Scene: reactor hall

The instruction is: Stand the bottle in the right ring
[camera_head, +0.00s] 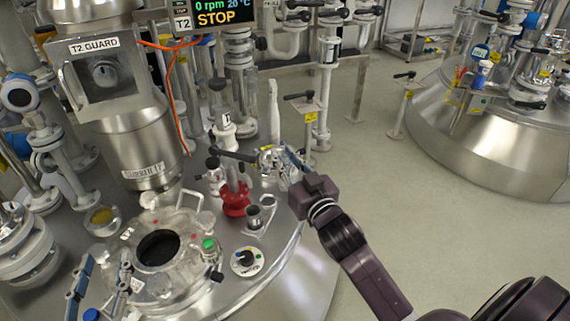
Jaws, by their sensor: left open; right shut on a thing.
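My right gripper (284,160) reaches in from the lower right, above the reactor lid. It is shut on a small clear, yellowish thing (267,157), which looks like the bottle. The gripper hides part of it, so its tilt is hard to tell. A small metal bracket with two round holders stands on the lid below the gripper. The nearer left holder (254,218) looks dark inside, and the right ring (268,201) is behind it to the right. The held thing is above and apart from them. My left gripper (102,272) is open and empty at the lower left, beside the open port.
The open round port (158,250) is left of the bracket. A red-based valve (236,197) with a long dark handle stands close behind the holders. The floor (385,200) on the right is clear.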

